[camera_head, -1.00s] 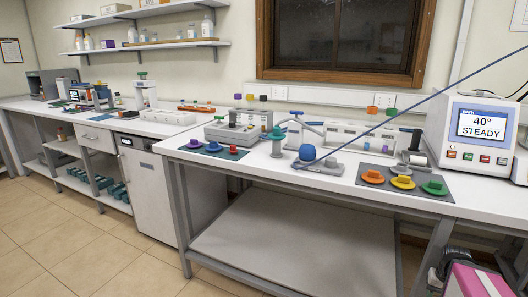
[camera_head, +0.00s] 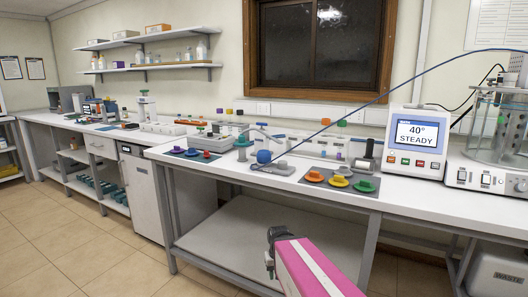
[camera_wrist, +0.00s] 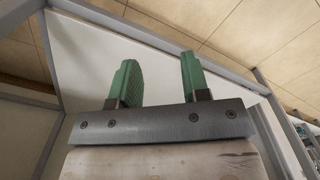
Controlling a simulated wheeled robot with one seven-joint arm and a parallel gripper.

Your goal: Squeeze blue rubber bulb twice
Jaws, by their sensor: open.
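The blue rubber bulb (camera_head: 264,157) is a small round ball at the front of the white bench, on a grey base (camera_head: 272,168). A thin blue tube runs from it up to the right. My gripper (camera_head: 269,262) is low in front of the bench, below and well apart from the bulb. In the wrist view my gripper (camera_wrist: 156,78) shows two green fingers spread apart with nothing between them. The bulb is not in the wrist view.
A mat (camera_head: 314,178) with orange, yellow and green knobs lies right of the bulb. Another mat (camera_head: 178,152) with coloured knobs lies to the left. A bath unit (camera_head: 417,145) reading 40° STEADY stands further right. The bench's lower shelf (camera_head: 235,228) is bare.

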